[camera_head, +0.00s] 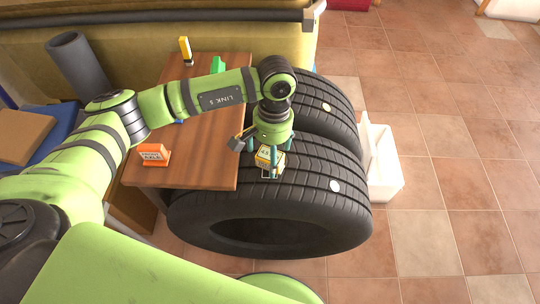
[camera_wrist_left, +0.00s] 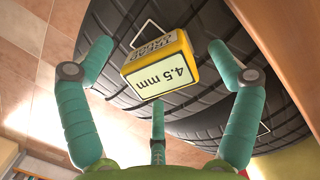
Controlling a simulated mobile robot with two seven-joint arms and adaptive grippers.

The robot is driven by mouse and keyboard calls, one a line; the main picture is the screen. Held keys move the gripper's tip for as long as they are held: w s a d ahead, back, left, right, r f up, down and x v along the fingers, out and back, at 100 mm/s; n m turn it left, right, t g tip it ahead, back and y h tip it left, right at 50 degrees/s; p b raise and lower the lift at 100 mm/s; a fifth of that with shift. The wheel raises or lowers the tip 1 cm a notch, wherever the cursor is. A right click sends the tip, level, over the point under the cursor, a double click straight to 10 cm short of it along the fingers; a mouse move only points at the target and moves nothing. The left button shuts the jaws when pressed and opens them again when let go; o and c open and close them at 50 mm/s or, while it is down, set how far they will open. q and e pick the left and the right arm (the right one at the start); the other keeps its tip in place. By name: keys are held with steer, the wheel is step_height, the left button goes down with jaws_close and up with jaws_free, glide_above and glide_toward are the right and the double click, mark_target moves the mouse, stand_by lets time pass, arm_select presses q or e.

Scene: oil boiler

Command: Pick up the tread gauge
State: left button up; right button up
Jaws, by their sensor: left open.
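The tread gauge (camera_head: 265,156) is a small yellow block on the tread of the front tyre (camera_head: 330,212). In the left wrist view the tread gauge (camera_wrist_left: 160,65) shows a pale label reading "4.5 mm". My left gripper (camera_head: 262,150) is directly above and around it, with its three teal fingers spread open. In the left wrist view, the fingers stand left, right and below the gauge, with gaps showing between them and it. Contact with the tyre is partly hidden by the fingers. My right gripper is not in view.
A wooden tabletop (camera_head: 200,150) is beside the tyres, with an orange block (camera_head: 154,154), a green item (camera_head: 217,64) and a yellow item (camera_head: 186,50) on it. A second tyre (camera_head: 325,112) stands behind.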

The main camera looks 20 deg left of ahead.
arm_select(q)
steer(key=shift+f, duration=0.5)
steer(key=shift+s, duration=0.1)
steer(key=c, duration=1.7)
steer(key=shift+r, duration=0.1)
